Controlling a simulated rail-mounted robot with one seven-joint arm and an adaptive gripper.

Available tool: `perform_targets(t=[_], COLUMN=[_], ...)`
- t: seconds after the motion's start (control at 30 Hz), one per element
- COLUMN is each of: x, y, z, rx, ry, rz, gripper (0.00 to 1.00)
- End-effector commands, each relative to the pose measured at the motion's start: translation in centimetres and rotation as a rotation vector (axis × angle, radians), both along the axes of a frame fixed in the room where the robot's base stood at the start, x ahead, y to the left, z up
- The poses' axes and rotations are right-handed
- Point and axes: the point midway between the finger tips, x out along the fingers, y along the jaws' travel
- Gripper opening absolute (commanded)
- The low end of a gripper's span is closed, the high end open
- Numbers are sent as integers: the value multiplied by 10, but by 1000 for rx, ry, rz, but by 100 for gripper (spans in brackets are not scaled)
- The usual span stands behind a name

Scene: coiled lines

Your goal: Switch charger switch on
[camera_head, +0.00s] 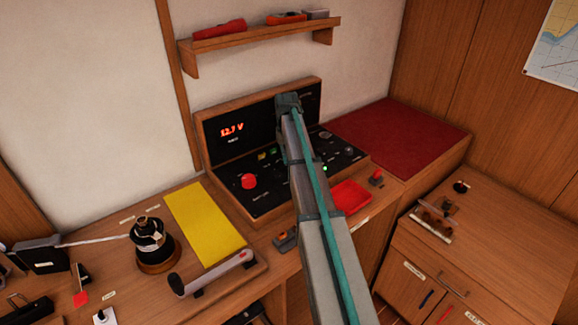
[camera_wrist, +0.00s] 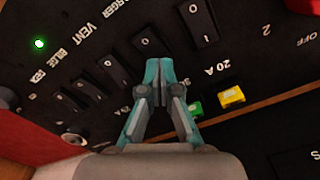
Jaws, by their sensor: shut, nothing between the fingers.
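The charger switch (camera_wrist: 150,42) is a black rocker in a slanted row on the black panel (camera_wrist: 255,55). It appears to be the one beside the partly cut-off word CHARGER. An O mark shows on it, but I cannot tell which way it is rocked. My gripper (camera_wrist: 160,70) is shut and empty, its teal fingertips close to the near end of this switch. I cannot tell whether they touch it. In the head view the panel (camera_head: 262,203) is partly covered by my arm, which hides the gripper and the charger switch.
Other rockers (camera_wrist: 113,68) flank the switch closely, with a larger one (camera_wrist: 197,22) to the right. Green and yellow (camera_wrist: 231,96) fuses sit nearby. A green lamp (camera_wrist: 40,44) is lit. A red knob (camera_head: 249,181) stands up from the panel's left part.

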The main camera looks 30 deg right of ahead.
Motion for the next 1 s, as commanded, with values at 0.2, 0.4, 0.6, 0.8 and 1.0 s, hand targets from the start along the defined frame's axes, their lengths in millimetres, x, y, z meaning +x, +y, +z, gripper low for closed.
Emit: perform_targets(t=[0.2, 0.4, 0.6, 0.8, 1.0], x=[0, 0, 0, 0, 0], y=[0, 0, 0, 0, 0], z=[19, 33, 48, 56, 55], rx=[0, 0, 0, 0, 0], ry=[0, 0, -1, -1, 0], rz=[0, 0, 0, 0, 0], gripper=[0, 0, 0, 0, 0])
